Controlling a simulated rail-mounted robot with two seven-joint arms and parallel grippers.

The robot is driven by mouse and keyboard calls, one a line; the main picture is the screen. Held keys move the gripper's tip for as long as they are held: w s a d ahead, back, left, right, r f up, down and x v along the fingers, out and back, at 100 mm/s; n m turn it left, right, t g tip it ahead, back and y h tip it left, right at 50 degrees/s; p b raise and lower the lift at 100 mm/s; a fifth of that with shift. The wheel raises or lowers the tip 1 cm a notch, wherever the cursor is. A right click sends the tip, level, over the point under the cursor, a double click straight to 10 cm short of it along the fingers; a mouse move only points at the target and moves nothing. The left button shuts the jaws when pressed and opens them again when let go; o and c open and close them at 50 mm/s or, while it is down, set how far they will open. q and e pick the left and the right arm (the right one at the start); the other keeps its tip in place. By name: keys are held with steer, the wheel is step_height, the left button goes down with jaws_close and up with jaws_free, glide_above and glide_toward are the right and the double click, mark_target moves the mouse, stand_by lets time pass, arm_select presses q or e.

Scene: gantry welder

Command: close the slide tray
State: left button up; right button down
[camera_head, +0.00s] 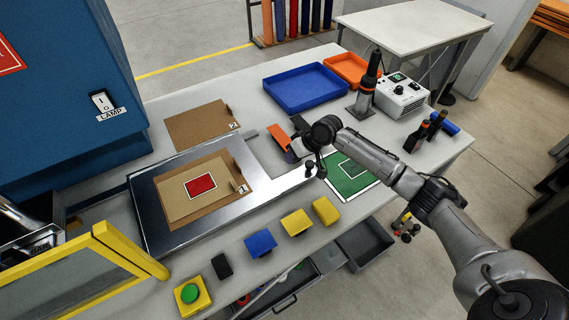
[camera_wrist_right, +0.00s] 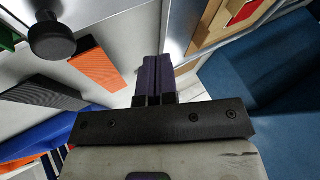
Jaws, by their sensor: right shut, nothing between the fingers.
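The slide tray (camera_head: 150,232) is a silver metal plate on the bench, standing out in front of the blue machine. A tan panel with a red rectangle (camera_head: 201,186) lies on it. A metal bar runs from its right side to a black knob (camera_head: 310,168), which also shows in the right wrist view (camera_wrist_right: 50,38). My right gripper (camera_head: 291,156) is shut and empty, just beyond the bar and to the left of the knob. Its dark purple fingers show in the right wrist view (camera_wrist_right: 158,72), apart from the knob. My left gripper is not in view.
An orange piece (camera_head: 278,132) lies close to my right gripper. The blue machine (camera_head: 60,90) and a yellow frame (camera_head: 130,250) stand at the left. A blue bin (camera_head: 305,103) is at the back. Yellow and blue blocks (camera_head: 260,243) line the front edge.

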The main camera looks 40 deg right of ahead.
steer(key=shift+d, duration=0.4)
steer(key=x, duration=1)
steer(key=shift+a+b, duration=0.4)
steer(key=shift+a, duration=0.05)
